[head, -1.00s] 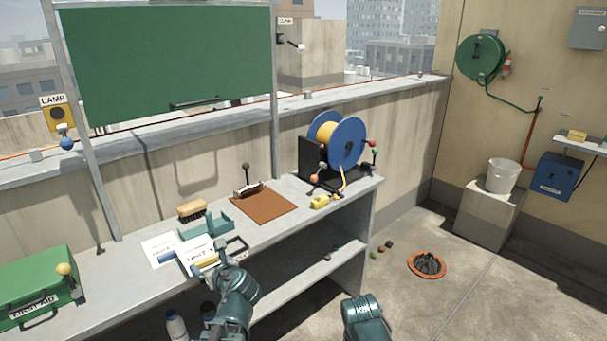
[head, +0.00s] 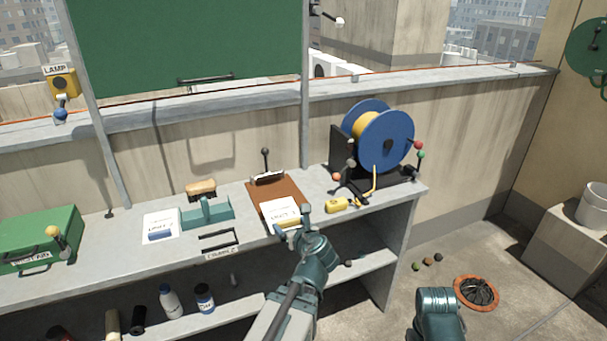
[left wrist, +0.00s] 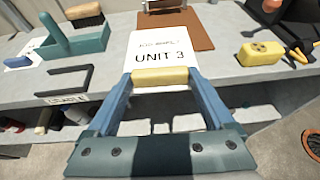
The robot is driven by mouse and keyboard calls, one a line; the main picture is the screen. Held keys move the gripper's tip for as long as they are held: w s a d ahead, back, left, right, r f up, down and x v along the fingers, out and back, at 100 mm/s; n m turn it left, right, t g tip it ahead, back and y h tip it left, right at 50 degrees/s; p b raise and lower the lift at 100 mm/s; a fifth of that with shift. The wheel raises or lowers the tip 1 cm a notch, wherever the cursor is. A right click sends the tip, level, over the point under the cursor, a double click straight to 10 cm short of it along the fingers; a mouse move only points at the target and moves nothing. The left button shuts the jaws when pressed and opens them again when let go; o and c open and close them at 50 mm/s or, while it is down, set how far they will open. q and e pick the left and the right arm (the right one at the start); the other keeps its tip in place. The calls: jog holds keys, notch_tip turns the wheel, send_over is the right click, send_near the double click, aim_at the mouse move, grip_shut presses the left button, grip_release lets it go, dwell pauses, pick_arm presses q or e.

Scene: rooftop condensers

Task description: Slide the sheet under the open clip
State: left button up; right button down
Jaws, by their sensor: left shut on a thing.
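The white sheet (head: 281,211), printed "UNIT 3" in the left wrist view (left wrist: 160,48), has a yellow bar (left wrist: 160,77) along its near edge. My left gripper (head: 290,224) is shut on that bar. The sheet overlaps the near part of the brown clipboard (head: 262,192); I cannot tell whether it touches it. The clip (head: 268,178) is at the board's far end, beyond the sheet's far edge, with a black-knobbed lever standing up behind it. The clip's gap is too small to make out. My right arm's teal end shows at bottom right; its fingers are out of view.
A blue cable reel (head: 385,140) and a yellow tool (head: 337,206) stand right of the clipboard. The bench edge is just in front.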

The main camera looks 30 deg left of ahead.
pick_arm(q)
notch_tip(320, 180, up, 8)
jog(key=f+p, duration=0.1)
jog(key=p, duration=0.6)
send_over(289, 206)
jog(key=w, duration=0.1)
jog(key=shift+a+r, duration=0.25)
jog(key=shift+a, duration=0.15)
jog(key=shift+w+a+r+n, duration=0.1)
jog(key=shift+w+a+n, duration=0.15)
jog(key=shift+a+n, duration=0.05)
jog(key=shift+s+f, duration=0.1)
jog(key=shift+f, duration=0.15)
notch_tip(289, 206, down, 11)
jog(key=b, duration=1)
jog(key=shift+r+b, duration=0.15)
jog(key=shift+b, duration=0.2)
jog(key=shift+w+a, duration=0.4)
jog(key=shift+w, duration=0.05)
jog(key=shift+w+a+f, duration=0.2)
jog(key=shift+w+a, duration=0.85)
jog(key=shift+a, duration=0.25)
jog(key=shift+s+f+g+b, duration=0.1)
jog(key=shift+f+g+b, duration=0.25)
jog(key=shift+b, duration=0.2)
